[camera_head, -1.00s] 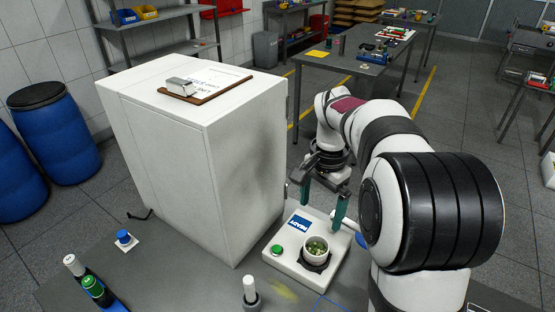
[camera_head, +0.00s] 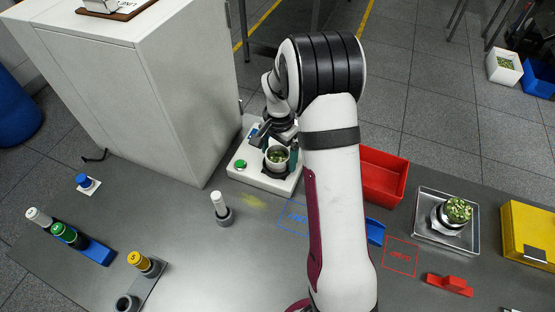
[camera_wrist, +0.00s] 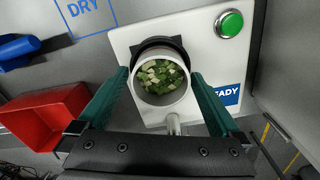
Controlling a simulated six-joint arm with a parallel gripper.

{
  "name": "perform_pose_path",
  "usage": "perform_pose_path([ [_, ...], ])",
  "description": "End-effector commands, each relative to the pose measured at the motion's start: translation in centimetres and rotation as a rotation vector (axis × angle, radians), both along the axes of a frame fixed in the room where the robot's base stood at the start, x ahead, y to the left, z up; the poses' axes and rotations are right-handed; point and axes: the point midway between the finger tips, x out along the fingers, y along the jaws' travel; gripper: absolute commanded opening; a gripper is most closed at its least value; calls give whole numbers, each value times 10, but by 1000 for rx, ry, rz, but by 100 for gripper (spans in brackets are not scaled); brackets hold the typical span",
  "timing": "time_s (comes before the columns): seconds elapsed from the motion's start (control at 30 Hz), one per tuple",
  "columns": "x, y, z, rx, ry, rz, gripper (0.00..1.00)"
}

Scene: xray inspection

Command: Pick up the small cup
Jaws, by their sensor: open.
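The small cup (camera_head: 277,158) is white and holds green and pale pieces. It stands on a black round seat on the white device (camera_head: 240,172), which has a green button. In the wrist view the cup (camera_wrist: 161,104) lies between the two green fingers of my gripper (camera_wrist: 160,100), with a gap on each side. A short handle points from the cup toward the gripper's palm. My gripper (camera_head: 278,150) is open around the cup in the head view, where my arm partly hides it.
A white cabinet (camera_head: 160,90) stands left of the device. A red bin (camera_head: 383,177) and a metal tray (camera_head: 420,232) with a container of green pieces (camera_head: 458,210) are to the right. A white-topped peg (camera_head: 220,207) stands in front. Bare table lies at front centre.

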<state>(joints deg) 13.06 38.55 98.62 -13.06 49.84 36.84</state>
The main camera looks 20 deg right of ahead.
Motion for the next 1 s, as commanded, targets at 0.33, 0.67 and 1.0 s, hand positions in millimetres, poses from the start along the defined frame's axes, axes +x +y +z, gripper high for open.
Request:
perform_pose_path([
  [0.33, 0, 0, 1, 0, 0, 0, 50],
  [0.67, 0, 0, 1, 0, 0, 0, 21],
  [1.0, 1, 0, 38, -1, -4, 0, 21],
])
